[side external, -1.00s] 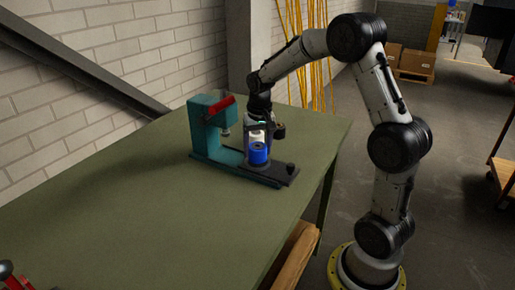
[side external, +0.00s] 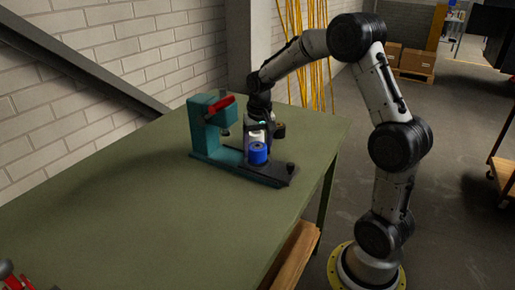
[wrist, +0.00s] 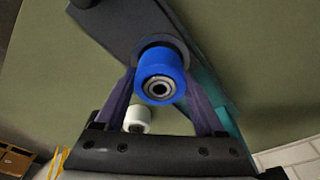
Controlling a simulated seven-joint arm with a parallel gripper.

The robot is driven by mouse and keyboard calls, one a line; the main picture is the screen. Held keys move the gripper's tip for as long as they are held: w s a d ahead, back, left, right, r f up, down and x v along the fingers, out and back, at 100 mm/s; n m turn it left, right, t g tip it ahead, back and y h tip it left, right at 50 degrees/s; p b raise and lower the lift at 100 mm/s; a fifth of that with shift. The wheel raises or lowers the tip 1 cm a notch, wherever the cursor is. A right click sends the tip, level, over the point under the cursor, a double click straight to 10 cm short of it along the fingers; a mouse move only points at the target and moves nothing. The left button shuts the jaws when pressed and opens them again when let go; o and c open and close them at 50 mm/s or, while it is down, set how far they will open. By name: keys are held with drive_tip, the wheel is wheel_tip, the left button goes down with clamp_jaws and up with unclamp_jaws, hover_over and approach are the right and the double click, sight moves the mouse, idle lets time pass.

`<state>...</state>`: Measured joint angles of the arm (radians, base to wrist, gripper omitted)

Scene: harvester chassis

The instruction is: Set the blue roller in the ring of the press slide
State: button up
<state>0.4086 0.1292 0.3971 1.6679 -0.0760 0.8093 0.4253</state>
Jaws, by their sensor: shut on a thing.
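The blue roller (side external: 258,153) is a short cylinder with a metal-lined centre hole. In the wrist view the roller (wrist: 160,75) sits between the two fingers of my gripper (wrist: 160,88), which is shut on it. The teal press (side external: 205,128) stands on the table, with its dark slide (side external: 272,175) reaching out to the right. A dark grey ring (wrist: 160,42) on the slide shows just past the roller's edge. The roller covers most of the ring, and I cannot tell whether it is above the ring or partly inside it. My gripper also shows in the side view (side external: 258,146).
A white roller-like part (wrist: 137,118) shows behind the blue roller. The press has a red handle (side external: 221,104), and a dark knob (side external: 290,168) stands at the slide's outer end. The green table (side external: 130,215) is clear in front of the press.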

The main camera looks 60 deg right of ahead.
sight(259, 150)
drive_tip(key=shift+f, duration=0.65)
idle(1.4)
drive_tip(key=o, duration=1.4)
drive_tip(key=r, duration=0.4)
drive_tip(key=s+a+r, duration=0.1)
drive_tip(key=r, duration=0.8)
drive_tip(key=shift+s+a+r, duration=0.25)
drive_tip(key=shift+r, duration=0.1)
